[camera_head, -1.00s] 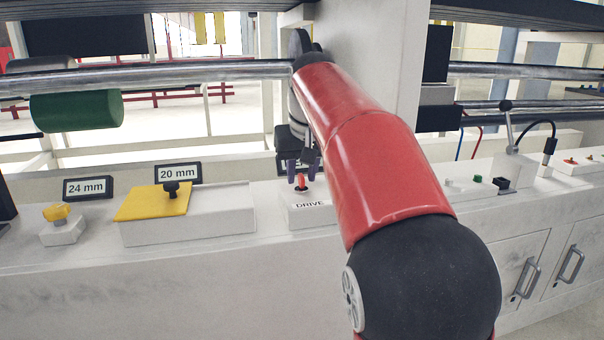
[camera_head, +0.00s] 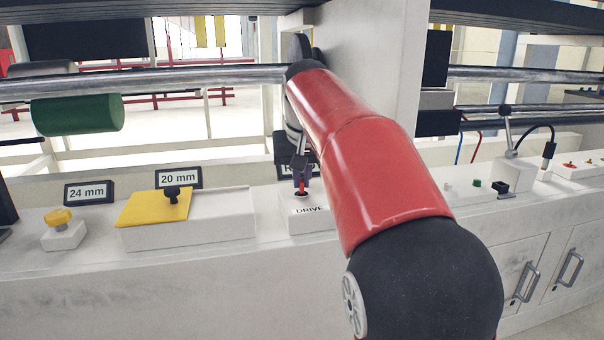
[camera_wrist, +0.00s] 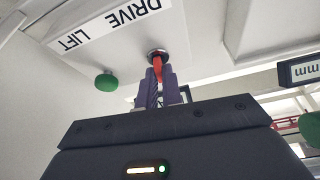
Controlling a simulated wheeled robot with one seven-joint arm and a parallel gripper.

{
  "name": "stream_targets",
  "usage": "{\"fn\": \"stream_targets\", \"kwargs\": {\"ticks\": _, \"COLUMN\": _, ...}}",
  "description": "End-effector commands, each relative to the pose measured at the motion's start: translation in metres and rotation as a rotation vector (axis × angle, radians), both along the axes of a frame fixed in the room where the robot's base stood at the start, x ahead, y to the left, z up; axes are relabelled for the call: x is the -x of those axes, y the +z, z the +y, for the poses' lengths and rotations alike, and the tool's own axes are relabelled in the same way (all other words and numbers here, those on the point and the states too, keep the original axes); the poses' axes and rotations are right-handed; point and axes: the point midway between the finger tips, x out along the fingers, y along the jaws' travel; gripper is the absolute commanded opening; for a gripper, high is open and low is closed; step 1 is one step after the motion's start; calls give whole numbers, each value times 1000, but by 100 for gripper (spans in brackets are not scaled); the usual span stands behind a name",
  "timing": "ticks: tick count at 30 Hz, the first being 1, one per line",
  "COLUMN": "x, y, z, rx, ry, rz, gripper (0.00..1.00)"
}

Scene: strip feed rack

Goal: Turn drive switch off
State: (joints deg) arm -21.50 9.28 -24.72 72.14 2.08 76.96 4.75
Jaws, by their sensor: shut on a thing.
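The drive switch is a small red lever (camera_wrist: 157,66) on a dark round collar, set in the top of a white box labelled DRIVE (camera_head: 309,211). My gripper (camera_wrist: 160,80) is shut on the red lever, with its purple-grey fingers on either side of it. In the head view my gripper (camera_head: 301,182) reaches down over the box, and the lever shows as a little red between the fingers. My red arm covers part of the box to the right.
A green button (camera_wrist: 106,82) sits beside the switch near the word LIFT. To the left are a yellow plate with a black knob (camera_head: 171,193) and a yellow knob (camera_head: 58,217). Metal rollers (camera_head: 200,76) run behind. A black-knobbed lever (camera_head: 506,110) stands right.

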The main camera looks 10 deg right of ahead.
Motion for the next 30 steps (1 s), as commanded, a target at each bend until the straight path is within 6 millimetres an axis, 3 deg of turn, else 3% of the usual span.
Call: {"fn": "stream_targets", "kwargs": {"ticks": 30, "x": -4, "y": 4, "z": 5, "rx": 2, "ry": -935, "rz": 1, "gripper": 0}}
